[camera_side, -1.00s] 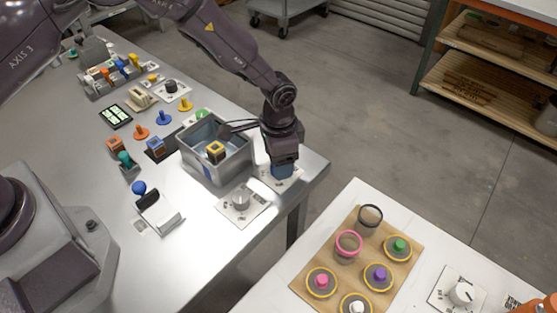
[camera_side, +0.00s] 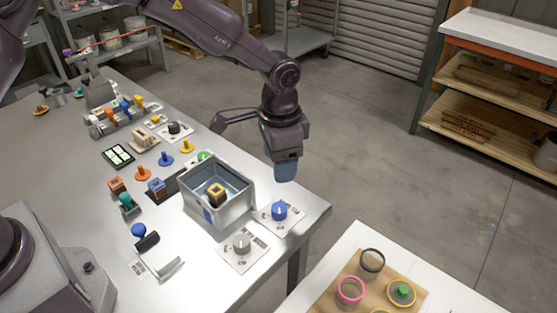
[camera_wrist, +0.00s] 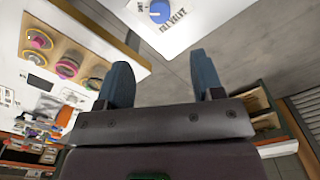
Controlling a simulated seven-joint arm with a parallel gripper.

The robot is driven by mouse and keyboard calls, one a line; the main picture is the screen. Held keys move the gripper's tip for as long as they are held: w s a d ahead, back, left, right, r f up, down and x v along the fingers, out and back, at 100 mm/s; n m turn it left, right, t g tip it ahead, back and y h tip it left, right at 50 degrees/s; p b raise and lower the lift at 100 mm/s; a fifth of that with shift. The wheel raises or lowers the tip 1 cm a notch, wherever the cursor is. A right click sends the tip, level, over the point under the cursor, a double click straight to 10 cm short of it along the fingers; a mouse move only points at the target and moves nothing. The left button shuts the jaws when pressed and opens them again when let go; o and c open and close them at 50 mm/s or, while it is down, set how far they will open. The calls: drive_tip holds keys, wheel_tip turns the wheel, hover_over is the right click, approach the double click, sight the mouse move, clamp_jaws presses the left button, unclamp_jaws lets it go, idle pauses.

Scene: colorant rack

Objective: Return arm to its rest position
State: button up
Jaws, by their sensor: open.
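My gripper (camera_side: 284,173) hangs above the far right corner of the metal table, its blue fingers pointing down. In the wrist view the two blue fingers (camera_wrist: 166,82) stand apart with nothing between them. Below it in the side view is a blue knob (camera_side: 279,210) on a white plate, with clear air between them. The same blue knob shows at the top of the wrist view (camera_wrist: 159,11). A grey open bin (camera_side: 235,208) stands left of the knob and holds a yellow and dark block (camera_side: 216,193).
A grey knob plate (camera_side: 243,248) sits in front of the bin. Coloured pegs, blocks and a rack (camera_side: 120,115) fill the table's left part. A second table with a wooden board (camera_side: 380,285) of coloured rings stands at lower right. The floor between is clear.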

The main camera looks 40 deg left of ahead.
drive_tip(key=s+a+r+n+t, duration=0.2)
drive_tip(key=s+a+r+n, duration=0.1)
drive_tip(key=s+a+r, duration=0.4)
drive_tip(key=s+a+r+n+t, duration=0.3)
drive_tip(key=s+a+r, duration=0.5)
drive_tip(key=s+r, duration=0.6)
drive_tip(key=s, duration=0.4)
drive_tip(key=shift+n+t, duration=0.3)
